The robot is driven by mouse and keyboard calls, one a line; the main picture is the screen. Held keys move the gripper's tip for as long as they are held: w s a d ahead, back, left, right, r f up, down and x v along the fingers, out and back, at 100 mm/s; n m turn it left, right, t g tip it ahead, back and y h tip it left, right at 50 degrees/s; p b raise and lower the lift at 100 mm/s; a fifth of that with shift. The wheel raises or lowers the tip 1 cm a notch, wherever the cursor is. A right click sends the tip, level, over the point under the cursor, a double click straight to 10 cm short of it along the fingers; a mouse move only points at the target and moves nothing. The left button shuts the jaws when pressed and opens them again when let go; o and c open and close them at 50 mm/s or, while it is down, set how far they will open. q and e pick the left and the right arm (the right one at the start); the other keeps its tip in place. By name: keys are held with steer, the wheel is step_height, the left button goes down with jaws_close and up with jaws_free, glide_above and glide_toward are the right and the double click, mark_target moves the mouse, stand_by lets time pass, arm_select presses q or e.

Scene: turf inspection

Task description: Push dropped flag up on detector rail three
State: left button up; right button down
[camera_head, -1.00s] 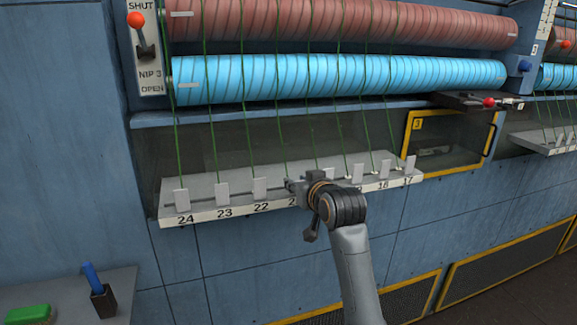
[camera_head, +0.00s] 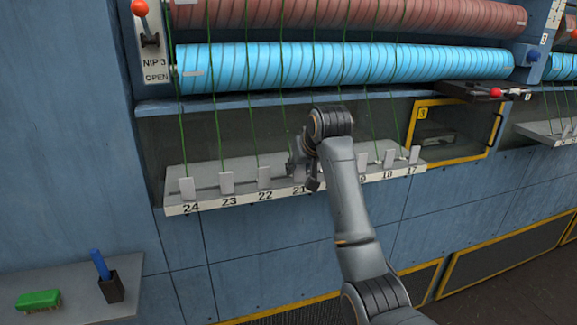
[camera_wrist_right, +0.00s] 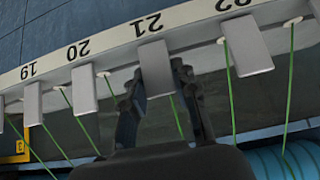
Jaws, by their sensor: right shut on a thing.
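The detector rail (camera_head: 207,206) is a pale ledge with numbered grey flags, among them 24 (camera_head: 187,189), 23 (camera_head: 227,183), 22 (camera_head: 264,178) and 17 (camera_head: 414,155). My right gripper (camera_head: 294,168) is at position 21. In the right wrist view, upside down, flag 21 (camera_wrist_right: 155,66) sits between the fingers of the right gripper (camera_wrist_right: 160,95), which is shut on it. Flags 22 (camera_wrist_right: 244,46), 20 (camera_wrist_right: 85,90) and 19 (camera_wrist_right: 33,104) stand beside it. My right arm hides flag 20 in the head view. My left gripper is out of view.
Green threads run from the blue roller (camera_head: 340,68) down to the rail, close around the gripper. A red-knobbed lever (camera_head: 140,8) is at upper left. A yellow-framed hatch marked 3 (camera_head: 450,130) is at right. A shelf (camera_head: 70,290) holds a green brush (camera_head: 39,300) and blue-handled tool (camera_head: 99,264).

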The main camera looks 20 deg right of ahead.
steer(key=shift+s+a+f, duration=0.1)
steer(key=shift+f, duration=0.2)
steer(key=c, duration=1)
jaws_free()
steer(key=shift+r, duration=0.1)
steer(key=shift+a+r, duration=0.1)
steer(key=shift+r, duration=0.05)
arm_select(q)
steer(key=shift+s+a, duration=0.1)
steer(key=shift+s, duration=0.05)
arm_select(e)
steer(key=shift+s+r, duration=0.1)
steer(key=shift+r, duration=0.05)
steer(key=shift+s+r, duration=0.2)
steer(key=shift+r, duration=0.1)
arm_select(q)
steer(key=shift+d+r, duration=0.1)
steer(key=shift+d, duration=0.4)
arm_select(e)
steer(key=v, duration=0.6)
steer(key=shift+s+r, duration=0.2)
steer(key=shift+s, duration=0.05)
